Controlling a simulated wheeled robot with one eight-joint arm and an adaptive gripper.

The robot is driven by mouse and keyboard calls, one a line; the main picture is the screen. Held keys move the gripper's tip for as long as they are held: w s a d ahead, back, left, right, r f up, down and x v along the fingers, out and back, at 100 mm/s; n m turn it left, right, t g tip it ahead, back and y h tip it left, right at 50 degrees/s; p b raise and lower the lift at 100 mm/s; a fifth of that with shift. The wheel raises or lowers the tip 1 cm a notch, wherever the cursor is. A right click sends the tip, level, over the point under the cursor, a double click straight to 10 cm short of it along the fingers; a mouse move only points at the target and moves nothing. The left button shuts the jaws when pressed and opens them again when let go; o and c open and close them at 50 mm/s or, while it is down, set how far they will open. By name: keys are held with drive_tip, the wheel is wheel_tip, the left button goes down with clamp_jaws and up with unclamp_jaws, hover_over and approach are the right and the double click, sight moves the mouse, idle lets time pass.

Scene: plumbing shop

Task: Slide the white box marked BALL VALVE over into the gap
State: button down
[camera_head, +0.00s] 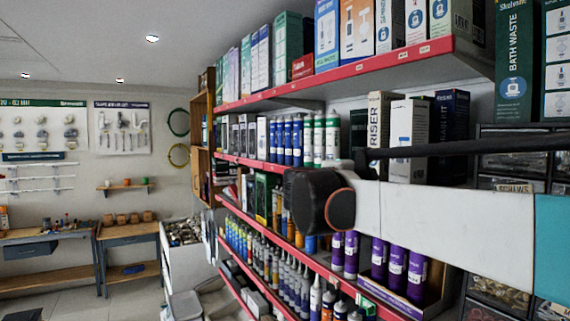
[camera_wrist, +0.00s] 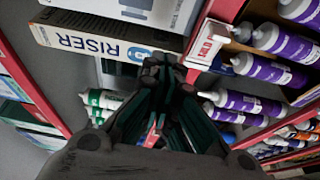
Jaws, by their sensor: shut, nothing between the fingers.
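A white box (camera_head: 408,135), probably the BALL VALVE one, stands upright on the middle shelf, right of the cream and black RISER box (camera_head: 378,122); its marking is not readable. In the wrist view a white box (camera_wrist: 125,10) with a printed picture shows at the top edge, partly cut off, behind the RISER box (camera_wrist: 62,38). My gripper (camera_wrist: 168,66) is shut and empty, its fingertips close to the end of the RISER box; contact cannot be told. In the head view my arm hides the gripper. Which space is the gap is unclear.
Green-and-white cans (camera_head: 326,138) and blue cans (camera_head: 285,138) stand left of the boxes. A dark box (camera_head: 450,125) stands to the right. Purple bottles (camera_head: 395,272) fill the shelf below. The red shelf edge (camera_head: 250,163) runs along the front.

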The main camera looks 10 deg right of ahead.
sight(403, 173)
drive_tip(key=p+x, duration=0.2)
drive_tip(key=x, duration=0.6)
drive_tip(key=shift+w+d, duration=0.25)
drive_tip(key=shift+d, duration=0.05)
drive_tip(key=shift+s, duration=0.1)
drive_tip(key=s+d, duration=0.1)
drive_tip(key=s, duration=0.3)
drive_tip(key=s+d+b, duration=0.1)
drive_tip(key=s, duration=0.1)
drive_tip(key=shift+s+d, duration=0.35)
drive_tip(key=shift+s, duration=0.05)
drive_tip(key=shift+s, duration=0.1)
